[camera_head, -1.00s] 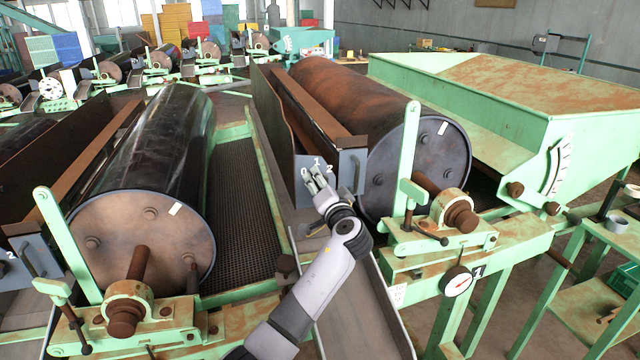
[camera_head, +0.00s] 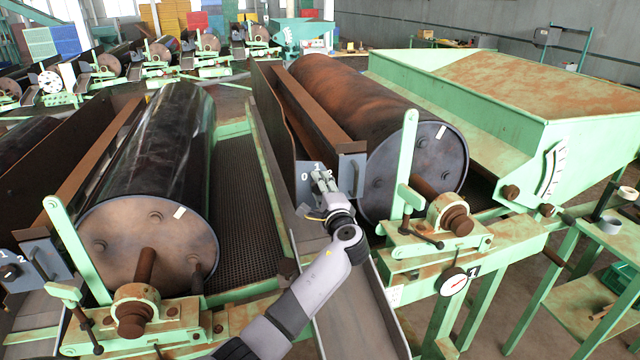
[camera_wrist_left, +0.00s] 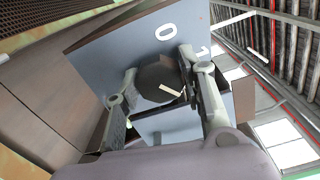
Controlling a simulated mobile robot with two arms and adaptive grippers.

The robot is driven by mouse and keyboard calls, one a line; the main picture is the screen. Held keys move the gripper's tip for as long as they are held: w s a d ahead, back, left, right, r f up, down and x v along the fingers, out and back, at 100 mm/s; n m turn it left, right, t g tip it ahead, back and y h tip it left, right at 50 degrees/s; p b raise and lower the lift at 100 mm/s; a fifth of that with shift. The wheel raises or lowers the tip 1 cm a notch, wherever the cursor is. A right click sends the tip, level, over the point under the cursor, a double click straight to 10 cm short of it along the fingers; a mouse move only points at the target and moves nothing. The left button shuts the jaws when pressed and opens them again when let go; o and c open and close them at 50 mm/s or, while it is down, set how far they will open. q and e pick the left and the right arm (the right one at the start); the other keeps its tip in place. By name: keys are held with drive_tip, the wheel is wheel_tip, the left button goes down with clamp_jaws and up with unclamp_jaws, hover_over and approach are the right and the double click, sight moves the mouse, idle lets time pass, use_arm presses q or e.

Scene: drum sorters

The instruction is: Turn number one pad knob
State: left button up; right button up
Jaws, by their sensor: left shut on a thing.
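The pad knob (camera_wrist_left: 156,82) is a dark faceted knob with a white pointer mark. It sits on a blue-grey plate (camera_wrist_left: 104,58) printed 0, 1 and 2. In the left wrist view my left gripper (camera_wrist_left: 160,66) has a finger on each side of the knob and is shut on it. The white mark lies between the fingers, slanting. In the head view my left gripper (camera_head: 323,182) is at the plate (camera_head: 344,180), just below the numbers, and hides the knob. The exact number the mark points to cannot be told. My right gripper is not in view.
A rusty drum (camera_head: 350,90) and a green lever stand (camera_head: 408,170) are right of the plate. A dark drum (camera_head: 165,140) lies left. A second plate (camera_head: 40,262) with numbers and a knob is at far left. A round gauge (camera_head: 454,282) hangs at lower right.

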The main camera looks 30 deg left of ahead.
use_arm(q)
drive_tip(key=shift+m+p, duration=0.4)
drive_tip(key=shift+m, duration=0.4)
drive_tip(key=o, duration=1.1)
drive_tip(key=shift+o, duration=0.2)
drive_tip(key=shift+d, duration=0.1)
drive_tip(key=v, duration=1.2)
